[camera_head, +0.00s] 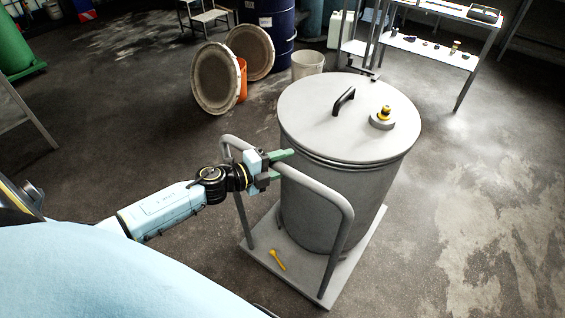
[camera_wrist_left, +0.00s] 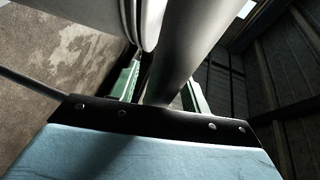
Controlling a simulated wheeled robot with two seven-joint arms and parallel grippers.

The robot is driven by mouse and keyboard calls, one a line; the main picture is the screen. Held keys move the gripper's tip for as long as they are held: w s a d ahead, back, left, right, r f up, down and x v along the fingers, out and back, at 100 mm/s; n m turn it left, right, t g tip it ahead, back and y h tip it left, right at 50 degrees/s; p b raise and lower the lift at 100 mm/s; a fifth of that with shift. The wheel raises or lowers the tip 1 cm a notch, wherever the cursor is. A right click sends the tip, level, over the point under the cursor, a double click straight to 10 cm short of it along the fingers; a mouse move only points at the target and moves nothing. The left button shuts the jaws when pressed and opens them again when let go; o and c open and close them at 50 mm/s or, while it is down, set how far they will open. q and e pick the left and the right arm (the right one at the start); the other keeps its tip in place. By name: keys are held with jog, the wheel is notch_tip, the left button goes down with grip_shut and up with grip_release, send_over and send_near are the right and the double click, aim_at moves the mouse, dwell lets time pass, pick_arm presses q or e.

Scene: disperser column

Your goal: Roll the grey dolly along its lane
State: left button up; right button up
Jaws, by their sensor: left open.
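The grey dolly (camera_head: 258,247) has a flat base and a bent tube push handle (camera_head: 318,186) on its near side. A large grey lidded drum (camera_head: 330,205) stands upright on it. My left gripper (camera_head: 283,164) is at the handle's top bar, its green fingers pointing toward the drum. In the left wrist view the grey bar (camera_wrist_left: 182,45) runs between the two open fingers (camera_wrist_left: 160,87); I cannot tell whether they touch it. My right gripper is out of view.
A yellow tool-like piece (camera_head: 277,260) lies on the dolly base. Round lids (camera_head: 216,78), an orange bucket (camera_head: 241,80) and a whitish bucket (camera_head: 307,65) stand behind. A metal table (camera_head: 430,52) is at the back right. The floor right of the dolly is clear.

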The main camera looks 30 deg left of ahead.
pick_arm(q)
jog(key=shift+w, duration=0.1)
grip_shut()
dwell(0.3)
